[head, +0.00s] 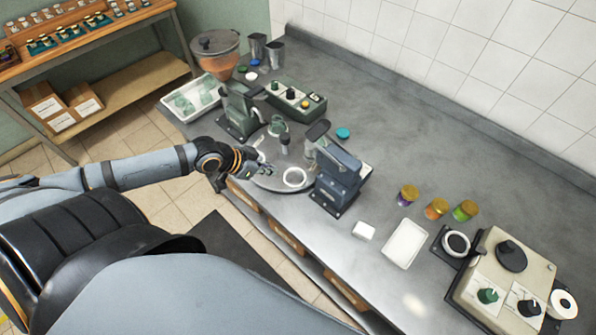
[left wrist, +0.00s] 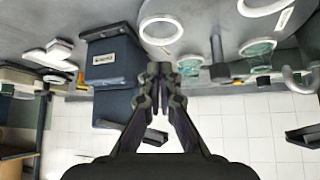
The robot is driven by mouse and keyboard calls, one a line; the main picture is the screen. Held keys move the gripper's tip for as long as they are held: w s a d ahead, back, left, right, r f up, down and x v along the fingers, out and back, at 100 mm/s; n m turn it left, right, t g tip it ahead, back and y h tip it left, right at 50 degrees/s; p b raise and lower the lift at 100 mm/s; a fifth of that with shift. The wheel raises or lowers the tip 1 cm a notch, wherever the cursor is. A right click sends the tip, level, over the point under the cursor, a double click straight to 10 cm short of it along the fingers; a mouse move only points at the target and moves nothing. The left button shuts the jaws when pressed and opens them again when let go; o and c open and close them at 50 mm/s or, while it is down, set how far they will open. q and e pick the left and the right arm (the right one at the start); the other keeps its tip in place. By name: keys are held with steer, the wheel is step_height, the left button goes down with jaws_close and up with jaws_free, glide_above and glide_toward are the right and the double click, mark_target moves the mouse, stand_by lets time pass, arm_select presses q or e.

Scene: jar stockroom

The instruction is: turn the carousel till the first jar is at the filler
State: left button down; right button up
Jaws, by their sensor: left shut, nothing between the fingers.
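The carousel (head: 268,183) is a grey round plate near the counter's front edge, between a green machine (head: 240,112) and a dark blue machine (head: 338,180). A white ring (head: 294,178) is on its near right part; in the left wrist view the ring (left wrist: 160,30) lies just beyond my fingertips. Greenish glass jars (left wrist: 257,50) show there too, beside a grey post (left wrist: 218,70). My left gripper (head: 264,169) is shut and empty, over the carousel's left part. My arm and gripper hide some of the plate. My right gripper is out of view.
A hopper with orange contents (head: 217,62) stands behind the green machine, near a control box (head: 296,98). Jars with gold lids (head: 437,209), a white tray (head: 405,243) and a beige machine (head: 505,280) are to the right. The counter's back middle is clear.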

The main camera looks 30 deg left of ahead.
arm_select(q)
steer(key=b, duration=0.4)
glide_toward(303, 174)
steer(key=p+x, duration=0.1)
steer(key=x, duration=0.5)
steer(key=shift+w+d+f, duration=0.15)
steer(key=shift+w+d, duration=0.05)
